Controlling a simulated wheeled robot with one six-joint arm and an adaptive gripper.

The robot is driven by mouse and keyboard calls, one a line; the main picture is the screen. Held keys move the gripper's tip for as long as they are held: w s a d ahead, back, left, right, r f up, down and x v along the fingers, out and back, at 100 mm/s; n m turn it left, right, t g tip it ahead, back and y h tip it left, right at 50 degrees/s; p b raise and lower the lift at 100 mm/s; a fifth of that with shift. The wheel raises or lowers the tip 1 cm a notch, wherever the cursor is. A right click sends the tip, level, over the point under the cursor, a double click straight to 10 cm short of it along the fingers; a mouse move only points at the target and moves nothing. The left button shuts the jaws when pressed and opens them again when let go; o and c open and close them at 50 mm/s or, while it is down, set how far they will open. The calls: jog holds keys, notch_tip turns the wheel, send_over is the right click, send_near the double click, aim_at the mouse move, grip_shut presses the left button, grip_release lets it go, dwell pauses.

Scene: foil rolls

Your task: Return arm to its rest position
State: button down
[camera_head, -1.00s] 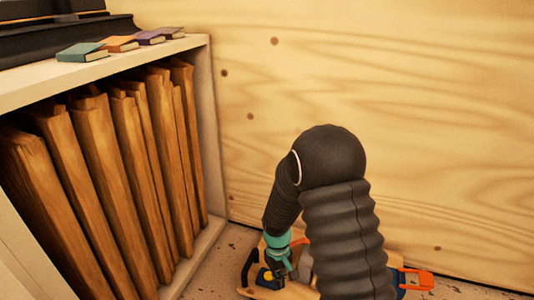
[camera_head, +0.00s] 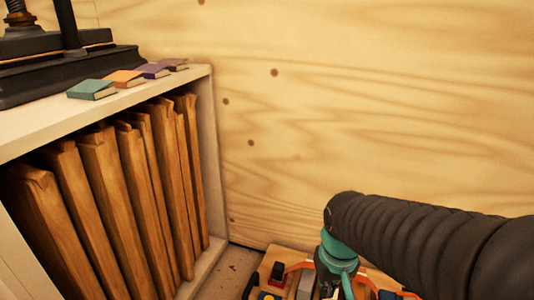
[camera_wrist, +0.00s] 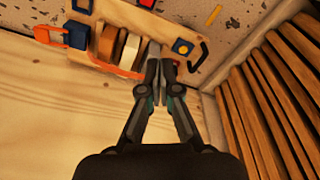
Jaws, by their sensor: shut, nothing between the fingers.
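My gripper (camera_wrist: 160,66) is shut and empty in the wrist view, its two fingers meeting at the tips. It points toward a wooden tray (camera_wrist: 118,14) that holds rolls and blocks, and looks to be above or in front of it; I cannot tell the gap. In the head view my arm reaches in from the right edge, with the teal wrist over the same tray (camera_head: 296,256) at the bottom. The fingertips are out of sight there.
A pale shelf (camera_head: 212,150) with upright wooden boards (camera_head: 135,195) stands at left. Several small books (camera_head: 125,79) and a black press (camera_head: 60,68) sit on top. A plywood wall (camera_head: 370,110) closes the back. Speckled floor (camera_head: 228,272) shows between shelf and tray.

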jog(key=s+d+r+t+p, duration=0.1)
jog(key=s+r+t, duration=0.1)
jog(key=r, duration=0.4)
jog(key=s+d+r+m+t+p, duration=0.1)
jog(key=s+d+r+t+p, duration=0.1)
jog(key=s+r, duration=0.2)
notch_tip(320, 180, up, 2)
jog(key=shift+d+r, duration=0.2)
jog(key=shift+r, duration=0.05)
